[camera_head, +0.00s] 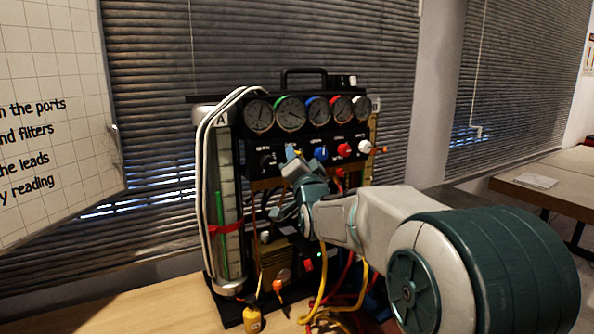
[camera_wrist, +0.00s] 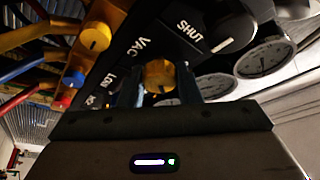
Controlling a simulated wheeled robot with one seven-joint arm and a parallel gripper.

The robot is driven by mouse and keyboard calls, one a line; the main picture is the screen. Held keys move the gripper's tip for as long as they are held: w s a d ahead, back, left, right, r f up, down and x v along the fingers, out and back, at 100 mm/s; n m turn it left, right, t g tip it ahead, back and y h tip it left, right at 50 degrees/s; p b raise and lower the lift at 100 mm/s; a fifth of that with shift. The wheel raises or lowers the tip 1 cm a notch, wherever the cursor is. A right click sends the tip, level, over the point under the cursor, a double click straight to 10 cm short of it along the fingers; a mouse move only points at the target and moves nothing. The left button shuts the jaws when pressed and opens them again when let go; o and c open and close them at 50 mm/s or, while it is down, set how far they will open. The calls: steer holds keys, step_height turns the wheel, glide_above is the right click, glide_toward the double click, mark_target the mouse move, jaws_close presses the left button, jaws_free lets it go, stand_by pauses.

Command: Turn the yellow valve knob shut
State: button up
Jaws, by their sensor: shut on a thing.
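The yellow valve knob (camera_wrist: 158,76) sits between my fingers in the wrist view, on the black panel of the gauge rig (camera_head: 322,137). My gripper (camera_head: 292,153) is shut on it, with one finger on each side; the wrist view shows the gripper (camera_wrist: 160,86) too. In the head view my gripper and wrist cover most of the yellow knob. A black knob (camera_wrist: 234,30) stands beside the word SHUT in the wrist view. The knob's exact turn position is hard to read.
Blue (camera_head: 320,153), red (camera_head: 344,150) and white (camera_head: 365,147) knobs sit right of my gripper, below several gauges (camera_head: 289,114). A clear column (camera_head: 227,205) with white tubes stands left. Coloured hoses (camera_head: 322,293) lie low in front.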

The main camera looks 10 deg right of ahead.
steer(key=m+g+h+b, duration=0.1)
steer(key=m, duration=0.2)
steer(key=m+g+b, duration=0.1)
steer(key=m, duration=0.2)
steer(key=shift+a+m+h+b, duration=0.1)
steer(key=shift+m+h+b, duration=0.2)
steer(key=shift+h+b, duration=0.1)
steer(key=m+g, duration=0.1)
steer(key=m, duration=0.2)
steer(key=shift+r, duration=0.15)
steer(key=shift+m+g+p, duration=0.4)
steer(key=shift+m+p, duration=0.2)
steer(key=shift+m, duration=0.2)
steer(key=o, duration=1)
steer(key=shift+c, duration=0.2)
steer(key=s, duration=1.3)
steer(key=shift+s+a+r+b, duration=0.3)
steer(key=shift+s+a+r, duration=0.05)
steer(key=shift+s+a, duration=0.1)
